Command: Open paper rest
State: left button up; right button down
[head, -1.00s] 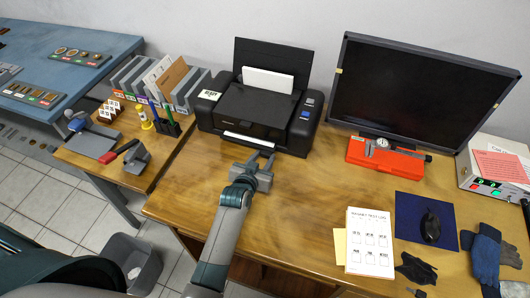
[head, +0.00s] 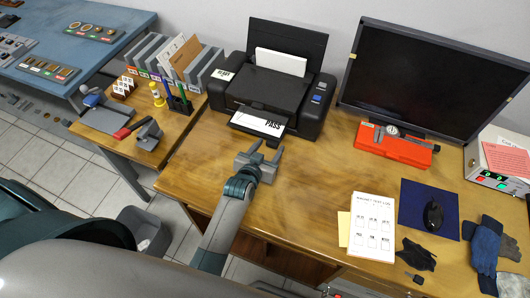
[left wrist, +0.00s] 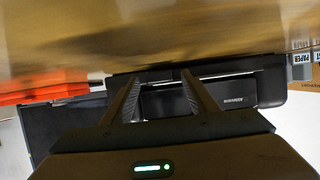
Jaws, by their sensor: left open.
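The black printer (head: 270,88) stands at the back of the wooden desk. Its paper rest (head: 258,134) is out at the front, and a white sheet (head: 252,120) marked "PASS" lies on it. My left gripper (head: 266,150) is open and empty just in front of the rest, with its fingers pointing toward the printer. In the left wrist view, the open fingers (left wrist: 162,84) frame part of the printer front (left wrist: 232,98). I cannot tell there whether they touch the rest. My right gripper is not in view.
A monitor (head: 435,75) and a red case with a caliper (head: 392,147) stand right of the printer. A side table with a file rack (head: 180,62) and tools is at left. A checklist (head: 372,226) lies in front. The desk's middle is clear.

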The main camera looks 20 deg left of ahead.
pick_arm(q)
jog(key=shift+s, duration=0.1)
jog(key=b+v, duration=0.3)
jog(key=v, duration=1.4)
jog(key=shift+r, duration=0.15)
